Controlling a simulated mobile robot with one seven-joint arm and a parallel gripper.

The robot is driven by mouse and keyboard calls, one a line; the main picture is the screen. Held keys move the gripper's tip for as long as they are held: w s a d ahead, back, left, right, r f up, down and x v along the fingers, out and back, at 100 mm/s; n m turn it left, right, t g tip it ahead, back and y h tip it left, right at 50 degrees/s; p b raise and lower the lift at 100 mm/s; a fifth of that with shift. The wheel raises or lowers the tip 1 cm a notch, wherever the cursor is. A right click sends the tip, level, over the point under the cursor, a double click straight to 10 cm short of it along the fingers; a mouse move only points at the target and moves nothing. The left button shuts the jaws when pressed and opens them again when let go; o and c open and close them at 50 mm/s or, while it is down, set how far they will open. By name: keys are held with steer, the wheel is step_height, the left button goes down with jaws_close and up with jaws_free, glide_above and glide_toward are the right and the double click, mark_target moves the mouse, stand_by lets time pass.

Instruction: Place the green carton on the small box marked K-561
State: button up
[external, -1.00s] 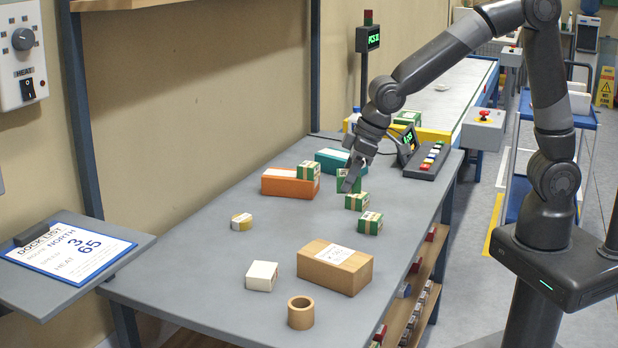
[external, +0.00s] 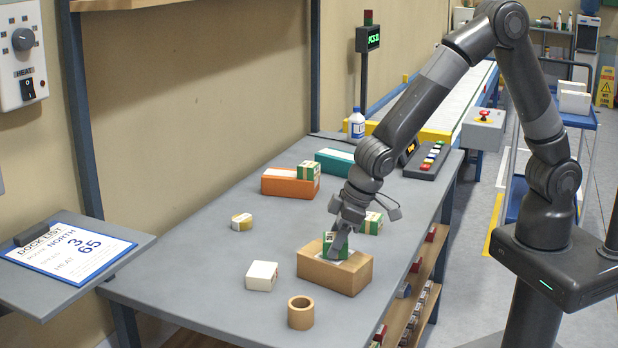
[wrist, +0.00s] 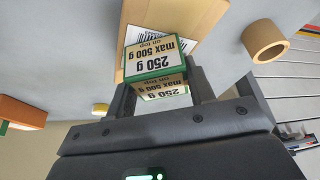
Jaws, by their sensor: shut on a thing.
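My gripper (external: 338,245) is shut on a green carton (external: 331,241), with its fingers pointing down over the brown box (external: 340,275). In the wrist view the carton (wrist: 153,60), printed "250 g" and "max 500 g", sits between the two fingers. It is over the brown box's top (wrist: 190,20), partly covering a white label with a barcode. I cannot tell whether it touches the box. No K-561 marking is readable on the brown box in these frames.
Another green carton (external: 371,223) stands behind the gripper, and one (external: 309,171) is on the orange box (external: 285,186). A white box (external: 262,276), a brown ring (external: 301,313) and a small yellow-white item (external: 242,222) lie nearby. The table's left front is clear.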

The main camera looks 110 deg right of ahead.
steer(key=shift+f, duration=0.15)
steer(key=o, duration=1.1)
steer(key=shift+o, duration=0.2)
steer(key=s+f+v, duration=0.1)
steer(key=s+v, duration=0.1)
steer(key=v, duration=0.8)
steer(key=s+v, duration=0.2)
steer(key=v, duration=0.7)
steer(key=s+a+r+n+y, duration=0.1)
steer(key=s+a+r+n, duration=0.1)
steer(key=s, duration=0.9)
steer(key=s+a+r+n+t, duration=0.1)
steer(key=s+a+r+n, duration=0.1)
steer(key=s, duration=0.9)
steer(key=shift+a+r+t+y, duration=0.3)
steer(key=shift+a+r+y, duration=0.1)
steer(key=shift+r, duration=0.35)
